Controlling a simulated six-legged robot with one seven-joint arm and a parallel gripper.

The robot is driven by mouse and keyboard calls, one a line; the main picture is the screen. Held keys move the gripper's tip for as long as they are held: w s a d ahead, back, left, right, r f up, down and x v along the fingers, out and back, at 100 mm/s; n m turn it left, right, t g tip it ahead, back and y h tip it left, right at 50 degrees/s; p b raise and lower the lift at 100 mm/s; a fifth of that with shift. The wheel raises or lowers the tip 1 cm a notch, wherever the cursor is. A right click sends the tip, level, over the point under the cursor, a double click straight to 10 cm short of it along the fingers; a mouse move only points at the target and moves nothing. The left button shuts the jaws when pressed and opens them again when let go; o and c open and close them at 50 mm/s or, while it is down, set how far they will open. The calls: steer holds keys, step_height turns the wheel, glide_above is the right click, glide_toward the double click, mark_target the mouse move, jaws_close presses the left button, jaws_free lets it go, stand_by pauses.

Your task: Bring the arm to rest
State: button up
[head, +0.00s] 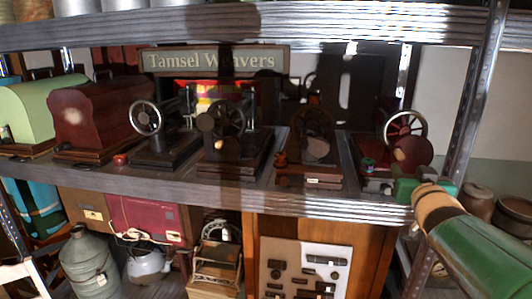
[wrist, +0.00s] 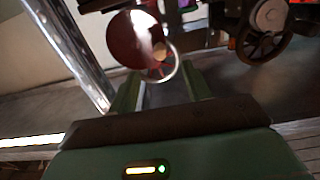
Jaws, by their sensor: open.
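My arm (head: 480,245) is green and tan and reaches in from the right of the head view. My gripper (head: 424,187) is at the front edge of the middle shelf, by the red sewing machine (head: 412,153) at the right end. In the wrist view my gripper (wrist: 162,86) shows two green fingers standing apart with nothing seen held between them. The red machine (wrist: 132,42) and its pale wheel rim lie beyond the fingertips. I cannot tell whether a finger touches the machine.
Several dark hand-crank sewing machines (head: 223,138) stand along the middle shelf (head: 200,185). A metal upright (head: 472,95) rises just right of my gripper. The upper shelf (head: 270,24) hangs above. Dark pots (head: 477,200) stand beyond my arm.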

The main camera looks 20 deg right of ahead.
steer(key=a+f+n+g+y, duration=0.1)
steer(key=a+f+g+y, duration=0.3)
steer(key=a, duration=0.6)
steer(key=a+f+n+g+y, duration=0.1)
steer(key=a+f, duration=0.4)
steer(key=a, duration=0.5)
steer(key=s+a+f+n+g+y, duration=0.2)
steer(key=s+a, duration=0.3)
steer(key=a, duration=0.3)
steer(key=s+a+f+n+g+y, duration=0.2)
steer(key=s+a+f, duration=0.3)
steer(key=a, duration=0.3)
steer(key=shift+s+f+g, duration=0.15)
steer(key=shift+s+g, duration=0.15)
steer(key=shift+g, duration=0.1)
steer(key=shift+d, duration=0.15)
